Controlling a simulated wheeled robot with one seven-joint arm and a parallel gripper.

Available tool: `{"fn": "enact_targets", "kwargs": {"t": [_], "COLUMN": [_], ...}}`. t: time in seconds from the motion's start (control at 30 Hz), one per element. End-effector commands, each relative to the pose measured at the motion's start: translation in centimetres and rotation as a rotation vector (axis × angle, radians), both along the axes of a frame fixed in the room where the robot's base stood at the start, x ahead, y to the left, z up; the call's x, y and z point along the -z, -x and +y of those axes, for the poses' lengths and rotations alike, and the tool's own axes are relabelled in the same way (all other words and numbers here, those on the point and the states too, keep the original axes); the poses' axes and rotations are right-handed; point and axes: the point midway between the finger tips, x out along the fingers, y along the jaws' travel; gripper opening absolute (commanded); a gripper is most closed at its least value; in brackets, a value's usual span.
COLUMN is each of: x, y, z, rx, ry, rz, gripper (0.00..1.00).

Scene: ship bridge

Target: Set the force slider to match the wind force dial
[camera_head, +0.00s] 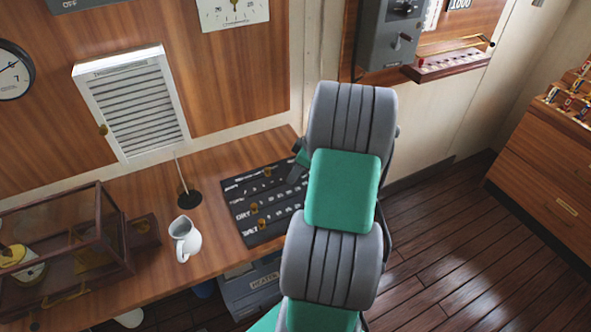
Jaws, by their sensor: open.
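A black slider panel (236,190) lies on the wooden desk, with rows of white marks and small amber knobs, one in the upper row (267,171) and others lower (254,208). The row labels are too small to tell which is force. My arm covers the panel's right side. My gripper (295,173) is open, at the panel's upper right, mostly hidden by my arm; I cannot tell whether it touches a knob. A white dial gauge (233,14) on the wall is cut off at the top; its reading and label are unclear.
A white jug (184,240) and a thin rod on a black base (189,199) stand left of the panel. A glass case (70,245) is at the desk's left. A louvred white box (133,103) hangs above. Open floor (440,235) lies right of my arm.

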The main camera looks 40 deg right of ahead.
Motion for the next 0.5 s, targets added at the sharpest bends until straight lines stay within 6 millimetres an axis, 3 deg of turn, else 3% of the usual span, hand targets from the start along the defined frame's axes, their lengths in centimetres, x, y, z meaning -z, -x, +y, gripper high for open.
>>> {"fn": "enact_targets", "kwargs": {"t": [0.13,0.5], "x": [-0.01,-0.05], "y": [0.0,0.0], "z": [0.0,0.0], "rx": [0.0,0.0], "ry": [0.0,0.001], "rz": [0.0,0.0], "gripper": [0.39,0.09]}}
